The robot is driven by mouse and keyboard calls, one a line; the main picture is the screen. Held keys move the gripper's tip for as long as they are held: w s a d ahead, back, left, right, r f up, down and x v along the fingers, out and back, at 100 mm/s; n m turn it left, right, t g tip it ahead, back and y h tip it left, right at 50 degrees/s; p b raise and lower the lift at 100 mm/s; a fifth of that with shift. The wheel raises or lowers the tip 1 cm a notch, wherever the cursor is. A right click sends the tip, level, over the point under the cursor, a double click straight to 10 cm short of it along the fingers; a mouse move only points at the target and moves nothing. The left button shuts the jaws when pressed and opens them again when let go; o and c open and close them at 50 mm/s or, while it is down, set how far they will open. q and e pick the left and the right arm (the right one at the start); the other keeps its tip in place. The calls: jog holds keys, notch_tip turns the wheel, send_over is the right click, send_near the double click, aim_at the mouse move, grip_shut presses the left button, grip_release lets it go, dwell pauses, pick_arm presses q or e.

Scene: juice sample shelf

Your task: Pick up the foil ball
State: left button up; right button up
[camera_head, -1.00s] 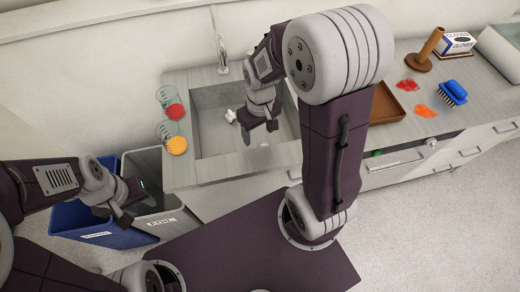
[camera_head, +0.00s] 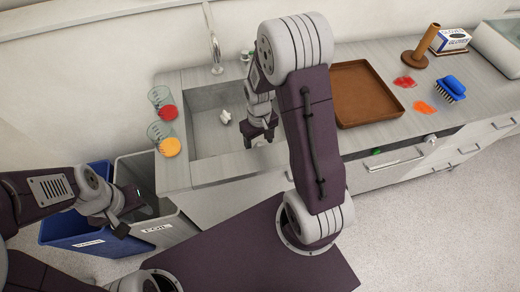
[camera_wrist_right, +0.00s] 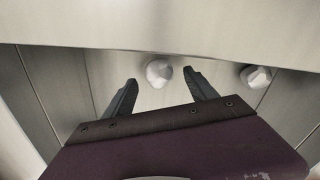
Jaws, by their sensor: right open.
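Two pale crumpled lumps lie in the sink. One white lump (camera_head: 225,117) shows near the middle of the basin in the head view. The other is mostly hidden by my right gripper there. In the right wrist view, one lump (camera_wrist_right: 159,72) lies ahead of and between the open fingers, not gripped, and a second lump (camera_wrist_right: 255,77) lies further right. I cannot tell for sure which is the foil ball. My right gripper (camera_head: 260,135) points down into the sink, open and empty. My left gripper (camera_head: 128,212) hangs open and empty over the bins.
The sink rim (camera_head: 222,168) surrounds the basin, with a faucet (camera_head: 214,55) behind. A brown tray (camera_head: 366,95), a brush (camera_head: 452,90) and red scraps are right. A grey bin (camera_head: 165,232) and blue bin (camera_head: 75,232) stand below.

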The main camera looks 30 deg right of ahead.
aim_at(259, 145)
notch_tip(259, 145, down, 2)
jog(key=shift+w+f, duration=0.1)
jog(key=shift+f, duration=0.05)
jog(key=c, duration=1.4)
jog(key=shift+r, duration=0.2)
jog(key=shift+c, duration=0.2)
notch_tip(259, 145, up, 9)
jog(key=shift+f+p, duration=0.15)
jog(key=shift+p, duration=0.6)
jog(key=shift+r, duration=0.5)
